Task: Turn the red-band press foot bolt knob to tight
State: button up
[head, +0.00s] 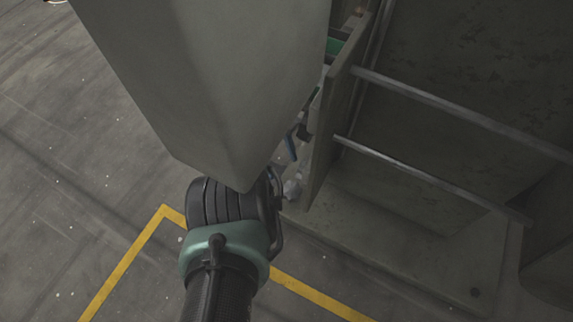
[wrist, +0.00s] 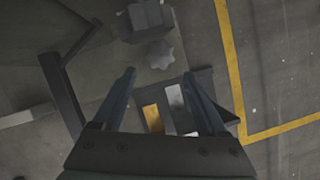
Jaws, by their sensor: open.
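A grey star-shaped knob (wrist: 160,55) shows in the wrist view, just beyond my fingertips and roughly between them in the picture. My gripper (wrist: 159,73) is open and empty, with one finger on each side of the picture's middle. Whether the fingertips are level with the knob I cannot tell. In the head view a small pale knob-like shape (head: 292,188) sits low beside the press's side panel, right of my wrist. No red band shows in either view, and the knob's setting cannot be read.
A dark plate with yellow and white patches (wrist: 153,119) lies between my fingers in the wrist view. A dark block (wrist: 148,20) stands beyond the knob. The press base (head: 420,245) and metal rails (head: 405,170) are on the right. Yellow-lined floor (head: 125,258) is clear on the left.

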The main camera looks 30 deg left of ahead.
jog(key=shift+v, duration=1.8)
jog(key=shift+o, duration=0.2)
